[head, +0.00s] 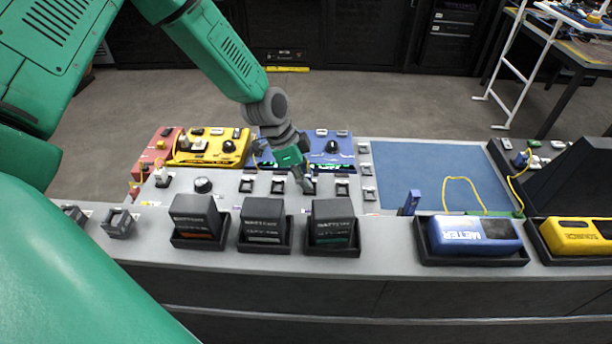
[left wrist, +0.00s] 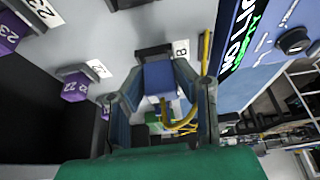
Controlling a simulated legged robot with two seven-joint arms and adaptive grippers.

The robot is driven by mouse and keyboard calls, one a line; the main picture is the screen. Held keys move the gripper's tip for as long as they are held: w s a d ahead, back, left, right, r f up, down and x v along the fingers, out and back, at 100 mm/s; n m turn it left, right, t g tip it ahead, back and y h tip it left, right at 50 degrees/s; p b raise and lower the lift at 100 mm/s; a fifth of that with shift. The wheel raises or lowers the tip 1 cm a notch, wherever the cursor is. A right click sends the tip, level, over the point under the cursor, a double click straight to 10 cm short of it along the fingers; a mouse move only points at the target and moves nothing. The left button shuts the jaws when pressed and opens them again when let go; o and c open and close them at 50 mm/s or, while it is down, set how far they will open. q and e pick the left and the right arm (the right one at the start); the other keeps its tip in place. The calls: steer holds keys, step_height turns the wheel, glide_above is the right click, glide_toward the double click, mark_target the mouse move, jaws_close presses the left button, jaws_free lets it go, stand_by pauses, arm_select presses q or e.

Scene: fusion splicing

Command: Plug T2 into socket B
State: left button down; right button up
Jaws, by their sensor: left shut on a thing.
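My left gripper (head: 304,183) reaches down to the grey console among the rows of small dark sockets, just in front of the blue panel. In the left wrist view its two fingers (left wrist: 158,72) are shut on a blue plug (left wrist: 158,78). A yellow cable (left wrist: 188,122) runs beside the plug. The plug's far end is at a dark socket (left wrist: 151,51) with a white label that looks like B (left wrist: 181,49). I cannot tell whether the plug is seated in it. No T2 marking is readable. My right gripper is not in view.
Three battery boxes (head: 265,221) stand in front of the gripper. A blue meter (head: 475,235) and a yellow source (head: 577,236) sit in trays at the right. The blue mat (head: 425,175) is mostly clear. Purple pieces (left wrist: 75,90) sit at neighbouring sockets.

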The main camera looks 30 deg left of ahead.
arm_select(q)
steer(key=shift+d+f, duration=0.2)
steer(key=shift+d, duration=0.05)
steer(key=shift+f+b, duration=0.2)
steer(key=shift+b, duration=0.15)
steer(key=c, duration=1.2)
jaws_free()
steer(key=shift+a, duration=0.1)
steer(key=shift+a+r, duration=0.1)
steer(key=v, duration=1.1)
steer(key=shift+a+r, duration=0.15)
steer(key=shift+r, duration=0.1)
